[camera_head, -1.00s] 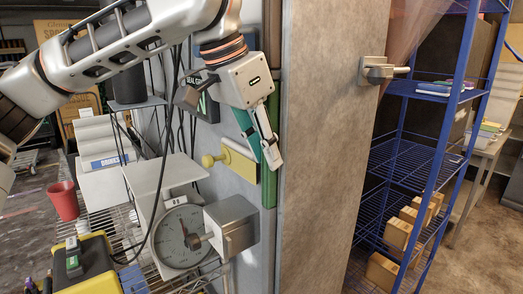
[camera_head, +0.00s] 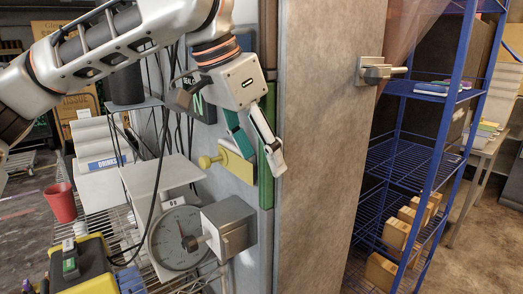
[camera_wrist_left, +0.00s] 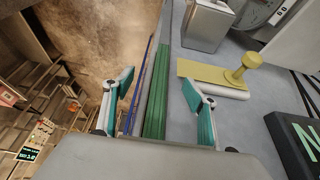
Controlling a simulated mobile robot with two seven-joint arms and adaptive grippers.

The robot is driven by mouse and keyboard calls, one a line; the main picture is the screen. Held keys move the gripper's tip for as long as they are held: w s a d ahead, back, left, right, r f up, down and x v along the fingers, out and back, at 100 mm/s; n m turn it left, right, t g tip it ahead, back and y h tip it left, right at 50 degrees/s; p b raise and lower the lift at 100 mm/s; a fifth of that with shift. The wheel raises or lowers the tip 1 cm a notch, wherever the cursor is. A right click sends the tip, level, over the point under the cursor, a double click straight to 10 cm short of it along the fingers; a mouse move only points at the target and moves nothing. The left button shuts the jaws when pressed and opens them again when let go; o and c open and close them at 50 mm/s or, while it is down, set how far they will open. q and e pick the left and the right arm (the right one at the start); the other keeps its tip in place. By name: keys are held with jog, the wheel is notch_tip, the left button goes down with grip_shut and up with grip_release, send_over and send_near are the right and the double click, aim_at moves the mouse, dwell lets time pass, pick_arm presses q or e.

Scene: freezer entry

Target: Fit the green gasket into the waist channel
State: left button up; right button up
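The green gasket (camera_head: 266,186) shows as a narrow upright strip along the wall edge, beside the large grey panel. In the left wrist view it is a ribbed green strip (camera_wrist_left: 157,95) running up the picture. My left gripper (camera_head: 260,155) is in front of it, covering part of it. In the wrist view its teal-padded fingers (camera_wrist_left: 160,92) are spread, one on each side of the strip, with gaps to it; nothing is held. I cannot clearly tell the waist channel from the metal edge around the strip. My right gripper is out of view.
A yellow plate with a knob (camera_head: 235,164) is on the wall close to my left fingers. Below are a grey metal box (camera_head: 232,228) and a dial scale (camera_head: 177,238). A door handle (camera_head: 378,71) and blue shelving (camera_head: 405,160) stand right.

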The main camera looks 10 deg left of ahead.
pick_arm(q)
jog(key=s+a, duration=0.3)
jog(key=s, duration=0.2)
jog(key=shift+a, duration=0.4)
dwell(0.8)
dwell(0.4)
jog(key=v, duration=0.7)
jog(key=shift+r, duration=0.25)
jog(key=shift+a, duration=0.1)
jog(key=shift+s+f, duration=0.1)
